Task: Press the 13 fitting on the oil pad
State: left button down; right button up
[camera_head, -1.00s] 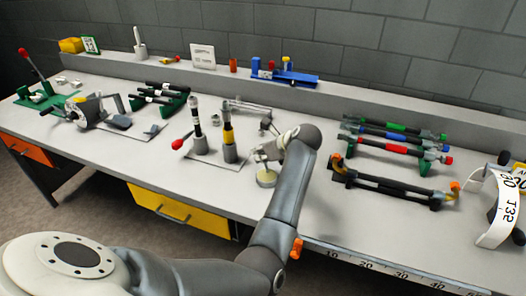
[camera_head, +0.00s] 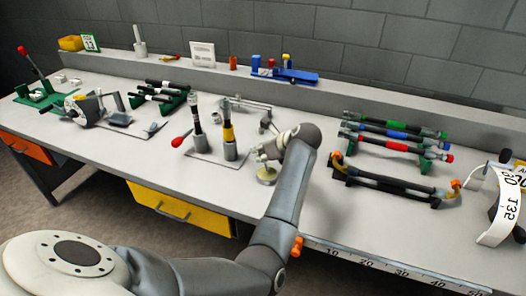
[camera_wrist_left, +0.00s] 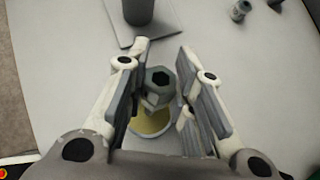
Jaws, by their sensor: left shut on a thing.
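My left gripper (camera_head: 262,156) is low over the bench, just above the round oil pad (camera_head: 266,180) near the front edge. In the left wrist view the left gripper (camera_wrist_left: 160,88) is shut on a grey metal fitting (camera_wrist_left: 158,80) with a hexagonal opening on top. The fitting stands about upright between the fingers. The yellowish oil pad (camera_wrist_left: 153,124) shows directly below and around it. The fitting's lower end is partly hidden, so I cannot tell whether it touches the pad. My right gripper is not in view.
Two upright posts, one with a yellow band (camera_head: 228,132), stand on a plate left of the gripper. Hoses on racks (camera_head: 395,185) lie to the right. A ruler strip (camera_head: 350,257) runs along the front edge. A blue tool (camera_head: 285,74) sits on the back ledge.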

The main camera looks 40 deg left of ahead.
pick_arm(q)
jog(key=shift+f+b, duration=0.35)
jog(key=shift+f, duration=0.05)
jog(key=shift+f, duration=0.15)
dwell(1.7)
jog(key=shift+r+p, duration=1.65)
jog(key=shift+r, duration=2)
jog(key=shift+f, duration=0.2)
notch_tip(320, 180, down, 7)
jog(key=b, duration=0.4)
jog(key=shift+r, duration=0.15)
